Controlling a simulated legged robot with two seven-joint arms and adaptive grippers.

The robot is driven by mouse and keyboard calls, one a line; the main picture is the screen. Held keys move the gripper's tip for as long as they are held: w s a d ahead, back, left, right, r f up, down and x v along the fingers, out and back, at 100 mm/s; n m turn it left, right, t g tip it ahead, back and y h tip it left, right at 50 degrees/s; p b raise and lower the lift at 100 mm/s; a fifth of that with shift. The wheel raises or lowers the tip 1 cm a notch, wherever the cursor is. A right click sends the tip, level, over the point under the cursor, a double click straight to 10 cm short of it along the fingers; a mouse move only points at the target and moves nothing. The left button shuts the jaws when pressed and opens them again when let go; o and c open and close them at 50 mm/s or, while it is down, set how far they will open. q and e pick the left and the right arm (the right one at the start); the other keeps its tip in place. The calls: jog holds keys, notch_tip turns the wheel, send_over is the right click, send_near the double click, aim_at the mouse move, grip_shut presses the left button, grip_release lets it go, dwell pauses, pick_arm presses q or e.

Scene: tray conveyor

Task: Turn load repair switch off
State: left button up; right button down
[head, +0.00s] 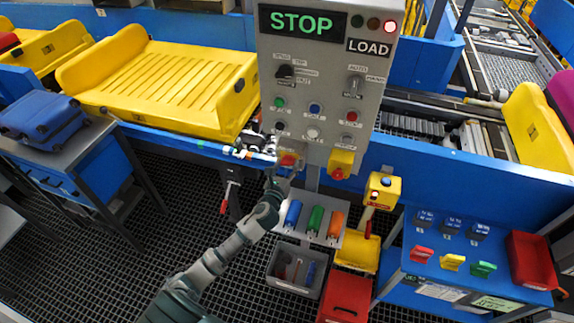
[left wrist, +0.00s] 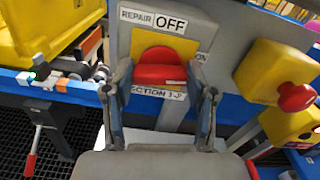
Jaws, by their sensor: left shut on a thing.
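The load control panel (head: 325,95) is a grey box with a green STOP display (head: 302,22) and a LOAD label (head: 369,47). The red load repair switch (head: 288,159) is low on its left side, partly hidden by my left gripper (head: 282,172). In the left wrist view the red switch (left wrist: 160,72) sits on a yellow plate under a REPAIR label reading OFF (left wrist: 171,22). My left gripper (left wrist: 160,92) is shut on the switch, one finger at each side. My right gripper is not in view.
A yellow emergency button box (head: 341,163) with a red knob is right of the switch. A red-handled lever (head: 225,197) hangs at the left. Below are a shelf with coloured cylinders (head: 315,219) and a grey bin (head: 296,270). A yellow tray (head: 160,85) lies on the conveyor.

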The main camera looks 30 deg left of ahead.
pick_arm(q)
jog(key=shift+r+n, duration=0.25)
jog(key=shift+n, duration=0.25)
jog(key=shift+n+p, duration=0.35)
jog(key=shift+n, duration=0.05)
jog(key=shift+a+n+p, duration=0.15)
jog(key=shift+n+p, duration=0.15)
jog(key=shift+n, duration=0.6)
jog(key=n+p, duration=0.1)
jog(key=n, duration=0.3)
jog(key=shift+n, duration=0.3)
jog(key=n+p, duration=0.1)
jog(key=n, duration=0.3)
jog(key=shift+f, duration=0.15)
jog(key=shift+f+n, duration=0.15)
jog(key=shift+n, duration=1.65)
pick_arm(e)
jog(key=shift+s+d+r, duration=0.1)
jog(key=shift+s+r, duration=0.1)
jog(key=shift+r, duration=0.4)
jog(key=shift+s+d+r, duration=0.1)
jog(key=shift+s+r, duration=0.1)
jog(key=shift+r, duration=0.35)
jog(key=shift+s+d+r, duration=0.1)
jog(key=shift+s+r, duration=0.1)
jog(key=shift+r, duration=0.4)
pick_arm(q)
jog(key=shift+f, duration=0.1)
